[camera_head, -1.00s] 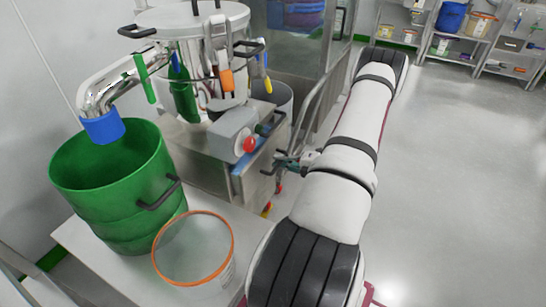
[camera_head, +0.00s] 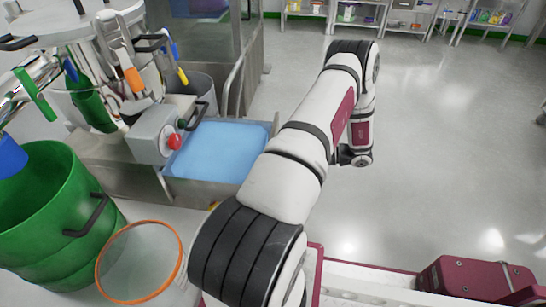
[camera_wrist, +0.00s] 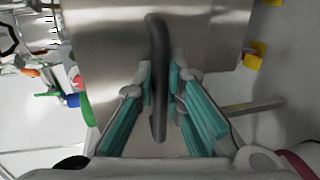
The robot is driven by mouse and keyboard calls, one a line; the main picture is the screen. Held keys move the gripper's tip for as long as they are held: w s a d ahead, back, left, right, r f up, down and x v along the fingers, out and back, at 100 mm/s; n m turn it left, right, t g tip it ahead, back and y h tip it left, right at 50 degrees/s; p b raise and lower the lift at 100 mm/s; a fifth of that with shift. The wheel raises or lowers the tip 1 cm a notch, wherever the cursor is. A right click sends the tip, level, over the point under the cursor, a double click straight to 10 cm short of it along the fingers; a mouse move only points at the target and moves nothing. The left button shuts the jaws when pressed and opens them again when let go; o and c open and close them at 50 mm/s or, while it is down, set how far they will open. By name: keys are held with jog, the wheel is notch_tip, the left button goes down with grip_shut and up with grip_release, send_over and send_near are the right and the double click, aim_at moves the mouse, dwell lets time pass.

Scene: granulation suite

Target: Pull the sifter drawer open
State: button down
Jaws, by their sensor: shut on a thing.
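The sifter drawer (camera_head: 215,151) stands pulled out from the steel sifter housing in the head view, with its light blue inside showing. Its right front part is partly hidden behind my arm. In the wrist view the drawer's steel front (camera_wrist: 105,50) carries a dark bar handle (camera_wrist: 158,32). My gripper (camera_wrist: 162,70) has its teal-padded fingers on both sides of this handle and is shut on it. The head view does not show my gripper, which is hidden behind my arm.
A green drum (camera_head: 45,215) and a clear tub with an orange rim (camera_head: 140,262) stand at the left. A grey box with a red knob (camera_head: 158,133) sits beside the drawer. A steel rail (camera_head: 234,88) stands behind. The floor to the right is open.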

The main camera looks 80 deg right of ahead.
jog(key=shift+s, duration=0.25)
jog(key=c, duration=1.7)
grip_release()
jog(key=shift+o, duration=0.2)
jog(key=v, duration=1.2)
